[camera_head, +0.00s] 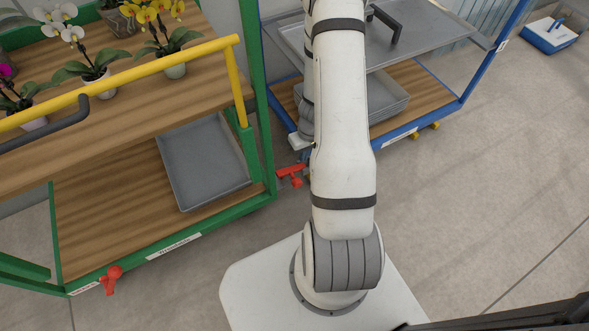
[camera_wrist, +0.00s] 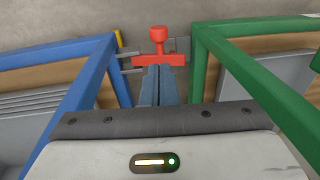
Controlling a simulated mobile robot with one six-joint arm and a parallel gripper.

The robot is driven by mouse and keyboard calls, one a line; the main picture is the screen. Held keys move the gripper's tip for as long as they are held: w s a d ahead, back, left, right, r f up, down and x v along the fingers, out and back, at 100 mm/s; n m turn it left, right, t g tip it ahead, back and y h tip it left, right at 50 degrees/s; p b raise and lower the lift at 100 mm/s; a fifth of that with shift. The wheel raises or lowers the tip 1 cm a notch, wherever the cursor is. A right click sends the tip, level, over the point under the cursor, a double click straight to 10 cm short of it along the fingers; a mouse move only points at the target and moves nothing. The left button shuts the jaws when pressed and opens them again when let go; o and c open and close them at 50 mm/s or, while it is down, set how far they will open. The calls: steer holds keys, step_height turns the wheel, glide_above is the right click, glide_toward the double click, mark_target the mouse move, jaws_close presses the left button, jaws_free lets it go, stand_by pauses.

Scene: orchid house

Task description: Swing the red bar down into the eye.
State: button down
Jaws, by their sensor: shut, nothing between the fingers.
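The red bar (camera_wrist: 146,60) lies crosswise in the gap between the blue and green frames in the wrist view, with a red knob (camera_wrist: 159,34) standing off its middle. In the head view the red bar (camera_head: 291,178) shows just left of my arm, at the green trolley's corner. My gripper (camera_wrist: 158,68) is shut and empty, its fingertips at the near edge of the bar; whether they touch it I cannot tell. Grey metal fittings (camera_wrist: 128,63) sit at the bar's left end by the blue frame; the eye cannot be made out clearly among them.
The green trolley (camera_head: 262,120) carries potted orchids and a grey tray (camera_head: 204,161). A yellow rail (camera_head: 150,75) crosses it. The blue trolley (camera_head: 440,111) stands behind my arm. Another red fitting (camera_head: 111,279) is at the green trolley's near corner. Floor is open at right.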

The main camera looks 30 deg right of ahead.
mark_target(298, 182)
steer(key=f+b, duration=0.3)
steer(key=f, duration=0.1)
steer(key=a+f+b, duration=0.1)
steer(key=f+b, duration=0.2)
steer(key=f, duration=0.2)
steer(key=f+b, duration=0.3)
steer(key=f, duration=0.2)
steer(key=shift+w+a+f+b, duration=0.15)
steer(key=shift+w+b, duration=0.1)
steer(key=shift+b, duration=0.05)
